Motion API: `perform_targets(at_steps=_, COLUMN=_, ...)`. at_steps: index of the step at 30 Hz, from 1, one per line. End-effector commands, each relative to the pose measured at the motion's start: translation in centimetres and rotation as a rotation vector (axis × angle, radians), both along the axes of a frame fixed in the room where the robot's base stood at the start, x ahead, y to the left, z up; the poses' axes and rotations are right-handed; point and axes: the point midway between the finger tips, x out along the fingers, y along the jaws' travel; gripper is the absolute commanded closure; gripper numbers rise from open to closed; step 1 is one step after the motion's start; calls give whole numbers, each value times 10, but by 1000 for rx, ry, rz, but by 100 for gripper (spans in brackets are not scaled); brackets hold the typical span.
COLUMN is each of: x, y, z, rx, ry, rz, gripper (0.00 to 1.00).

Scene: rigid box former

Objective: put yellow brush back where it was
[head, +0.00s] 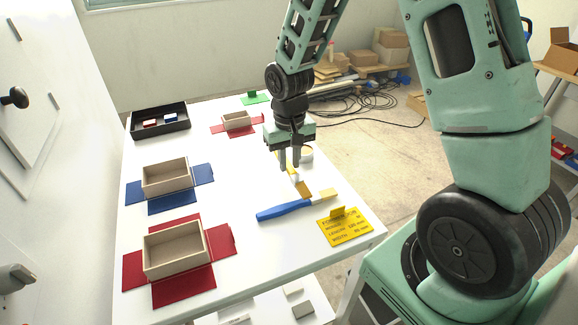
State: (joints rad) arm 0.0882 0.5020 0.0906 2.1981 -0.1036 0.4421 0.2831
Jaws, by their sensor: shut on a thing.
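The yellow brush (302,189) is at the right half of the white table in the head view, its tan bristle end pointing toward the near side. My gripper (289,165) points down over it and is shut on its handle. The fingers hide part of the handle. I cannot tell whether the brush touches the table or is slightly above it. A blue brush (283,210) lies just nearer, its bristles to the right, close to the yellow brush's tip.
A yellow sign (345,228) lies at the near right corner. A round pale container (306,154) stands right behind my gripper. Wooden boxes on red (148,262) and blue (150,190) flaps line the left, with a black tray (160,133) behind. The table's middle is clear.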

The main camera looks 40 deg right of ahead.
Motion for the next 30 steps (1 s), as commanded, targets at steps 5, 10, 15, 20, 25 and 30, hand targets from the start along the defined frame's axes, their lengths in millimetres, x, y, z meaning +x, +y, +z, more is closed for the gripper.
perform_targets(at_steps=5, x=-1, y=0, z=-23, rx=0, ry=3, rz=1, gripper=100)
perform_targets(at_steps=10, x=0, y=0, z=-27, rx=-1, ry=0, rz=0, gripper=100)
perform_targets(at_steps=15, x=0, y=0, z=-28, rx=-1, ry=0, rz=0, gripper=100)
perform_targets(at_steps=20, x=0, y=0, z=-33, rx=-1, ry=0, rz=-1, gripper=100)
perform_targets(at_steps=25, x=0, y=0, z=-35, rx=-1, ry=0, rz=-1, gripper=71)
perform_targets(at_steps=30, x=0, y=0, z=-35, rx=0, ry=0, rz=-1, gripper=57)
